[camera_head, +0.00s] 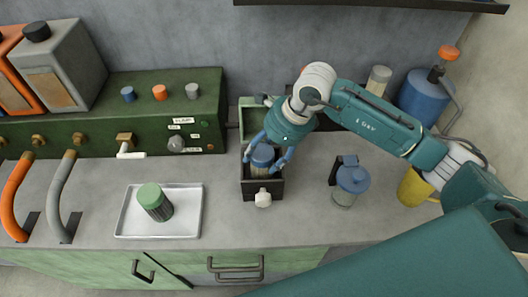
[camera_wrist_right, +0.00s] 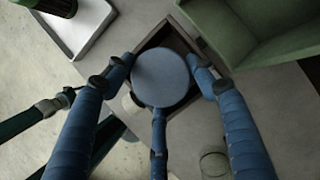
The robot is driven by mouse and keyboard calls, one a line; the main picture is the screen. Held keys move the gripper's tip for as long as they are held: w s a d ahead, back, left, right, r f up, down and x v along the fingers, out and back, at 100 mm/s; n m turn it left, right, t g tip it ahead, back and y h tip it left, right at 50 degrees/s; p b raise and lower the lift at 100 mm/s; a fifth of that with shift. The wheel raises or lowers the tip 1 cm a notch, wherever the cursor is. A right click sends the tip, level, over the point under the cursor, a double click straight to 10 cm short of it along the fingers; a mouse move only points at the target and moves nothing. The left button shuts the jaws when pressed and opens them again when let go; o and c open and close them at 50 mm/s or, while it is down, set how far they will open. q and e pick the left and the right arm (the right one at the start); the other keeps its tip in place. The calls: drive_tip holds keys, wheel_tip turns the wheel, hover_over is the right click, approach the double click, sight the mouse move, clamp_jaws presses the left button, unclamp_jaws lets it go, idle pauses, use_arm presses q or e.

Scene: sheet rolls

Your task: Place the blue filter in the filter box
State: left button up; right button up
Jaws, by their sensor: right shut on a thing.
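The blue filter (camera_head: 262,156) has a round blue top and stands upright at the opening of the dark filter box (camera_head: 262,190). Its round top (camera_wrist_right: 160,77) also shows in the right wrist view, over the box (camera_wrist_right: 182,38). My right gripper (camera_head: 268,155) comes down from above with its blue fingers around the filter, shut on it. The filter's lower part is hidden by the box walls, so I cannot tell whether it touches the box floor. My left gripper is not in view.
A white tray (camera_head: 187,228) with a green-topped filter (camera_head: 154,202) stands to the left. A blue-lidded jug (camera_head: 350,182) and a yellow mug (camera_head: 415,188) stand to the right. A green machine (camera_head: 100,105) lines the back. The counter between tray and box is free.

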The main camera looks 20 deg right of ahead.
drive_tip(key=shift+f, duration=0.25)
drive_tip(key=o, duration=1.8)
drive_tip(key=shift+o, duration=0.2)
drive_tip(key=shift+r, duration=0.1)
drive_tip(key=shift+r, duration=0.15)
drive_tip(key=b+v, duration=0.2)
drive_tip(key=v, duration=0.9)
drive_tip(key=shift+r+b, duration=0.35)
drive_tip(key=shift+s+d, duration=0.1)
